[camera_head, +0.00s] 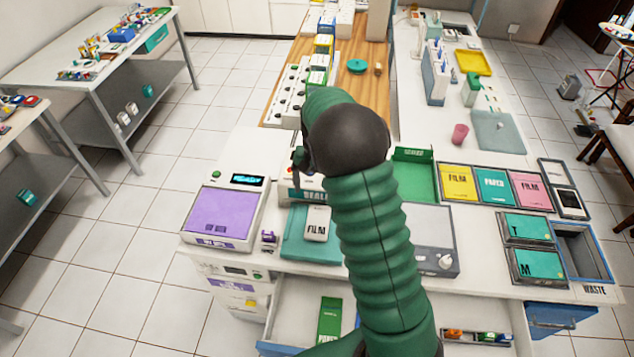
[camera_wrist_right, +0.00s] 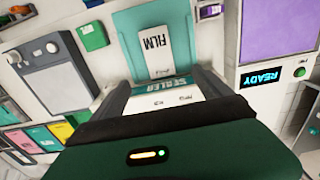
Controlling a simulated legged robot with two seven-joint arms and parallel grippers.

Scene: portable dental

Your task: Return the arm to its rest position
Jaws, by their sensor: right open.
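My right arm, in a green ribbed sleeve, rises through the middle of the head view, bent at a dark round joint. Its gripper (camera_head: 299,160) shows only in part beyond the joint, above the white sealer box (camera_head: 290,191). In the wrist view my right gripper (camera_wrist_right: 165,88) has its two grey fingers apart, with the sealer box (camera_wrist_right: 180,92) seen between them. I see nothing held between the fingers. Whether they touch the box is unclear. My left gripper is not in view.
A white film packet (camera_head: 316,224) lies on a teal pad (camera_head: 296,245). A purple-topped machine (camera_head: 220,212) stands left, a grey device with a knob (camera_head: 436,235) right. Below, an open drawer (camera_head: 285,318) juts out. A waste bin (camera_head: 590,255) is at right.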

